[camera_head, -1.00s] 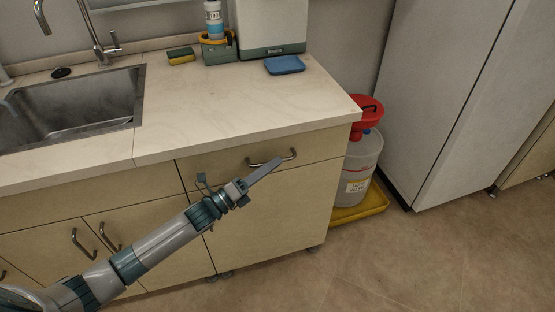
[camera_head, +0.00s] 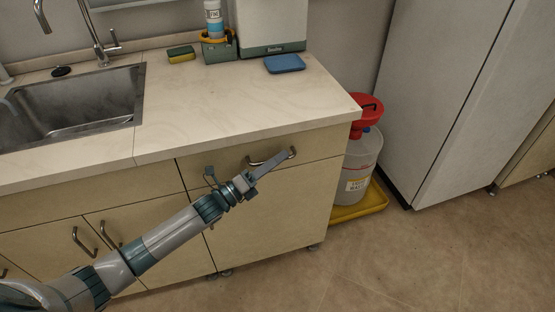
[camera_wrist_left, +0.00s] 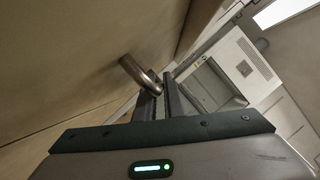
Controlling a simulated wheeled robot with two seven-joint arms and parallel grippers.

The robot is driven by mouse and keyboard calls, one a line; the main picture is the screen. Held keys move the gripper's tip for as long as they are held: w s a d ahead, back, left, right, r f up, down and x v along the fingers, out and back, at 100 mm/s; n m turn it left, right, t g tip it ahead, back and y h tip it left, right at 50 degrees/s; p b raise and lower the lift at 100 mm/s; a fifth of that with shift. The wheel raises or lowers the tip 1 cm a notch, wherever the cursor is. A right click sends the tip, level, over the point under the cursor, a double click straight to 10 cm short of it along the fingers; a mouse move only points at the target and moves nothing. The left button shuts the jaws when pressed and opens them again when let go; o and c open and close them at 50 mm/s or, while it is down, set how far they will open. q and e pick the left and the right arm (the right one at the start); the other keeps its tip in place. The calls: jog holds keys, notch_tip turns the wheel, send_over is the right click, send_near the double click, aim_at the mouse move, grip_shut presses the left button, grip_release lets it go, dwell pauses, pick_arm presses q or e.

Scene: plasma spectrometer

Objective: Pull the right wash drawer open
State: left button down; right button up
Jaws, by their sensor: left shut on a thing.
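The right wash drawer (camera_head: 220,164) is a pale wood front under the right end of the counter. It looks closed, flush with the cabinet. Its curved metal handle (camera_head: 256,163) is partly hidden behind my left gripper (camera_head: 286,154), which reaches in from the lower left. In the left wrist view the bent handle (camera_wrist_left: 134,70) runs to the fingertips of my left gripper (camera_wrist_left: 163,82). The fingers are shut on the handle near its right end. My right gripper is not in view.
A sink (camera_head: 75,108) is at the left. A clear jug with a red funnel (camera_head: 370,115) stands in a yellow tray (camera_head: 372,207) right of the cabinet. A white tall cabinet (camera_head: 440,90) stands further right. Floor in front is clear.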

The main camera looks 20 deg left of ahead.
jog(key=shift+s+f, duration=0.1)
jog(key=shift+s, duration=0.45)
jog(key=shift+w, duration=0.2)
